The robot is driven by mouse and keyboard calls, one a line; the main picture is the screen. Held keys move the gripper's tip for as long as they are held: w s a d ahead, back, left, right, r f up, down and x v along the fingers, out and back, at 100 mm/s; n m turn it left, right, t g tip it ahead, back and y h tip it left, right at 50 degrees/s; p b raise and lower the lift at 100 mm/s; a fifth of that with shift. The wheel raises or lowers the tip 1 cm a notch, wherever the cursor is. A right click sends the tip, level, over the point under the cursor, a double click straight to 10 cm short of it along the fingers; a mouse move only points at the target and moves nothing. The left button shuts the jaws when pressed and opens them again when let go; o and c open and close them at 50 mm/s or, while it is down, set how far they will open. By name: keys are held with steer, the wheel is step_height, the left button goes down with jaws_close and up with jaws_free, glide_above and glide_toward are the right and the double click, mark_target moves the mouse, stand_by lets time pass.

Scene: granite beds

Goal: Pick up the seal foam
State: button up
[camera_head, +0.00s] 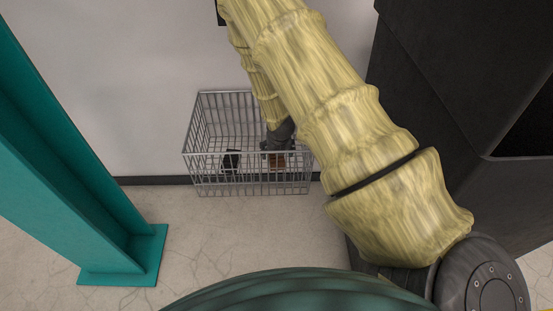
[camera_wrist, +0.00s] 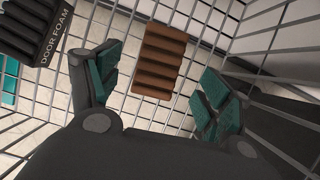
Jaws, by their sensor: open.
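A brown ridged block (camera_wrist: 158,62) shows between my gripper's fingers in the wrist view, inside a wire basket (camera_head: 200,175). No label shows on it, so I cannot confirm that it is the seal foam. In the head view the brown block (camera_head: 277,161) is in the basket's right part, below my gripper (camera_head: 277,142). My gripper (camera_wrist: 157,85) is open, with teal pads on both sides of the block and gaps between. A black ridged block (camera_wrist: 25,35) printed "DOOR FOAM" lies to the left; it also shows in the head view (camera_head: 231,161).
The basket's wire walls surround the gripper closely, with mesh near the right finger. A teal steel post (camera_head: 75,170) stands left of the basket. A dark cabinet (camera_head: 460,90) stands at the right. The pale wall (camera_head: 120,80) is behind the basket.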

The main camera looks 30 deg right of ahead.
steer(key=b+x, duration=0.1)
steer(key=x, duration=0.4)
steer(key=shift+w+f, duration=0.1)
steer(key=shift+f, duration=0.2)
steer(key=shift+f, duration=0.25)
stand_by(0.4)
steer(key=c, duration=0.9)
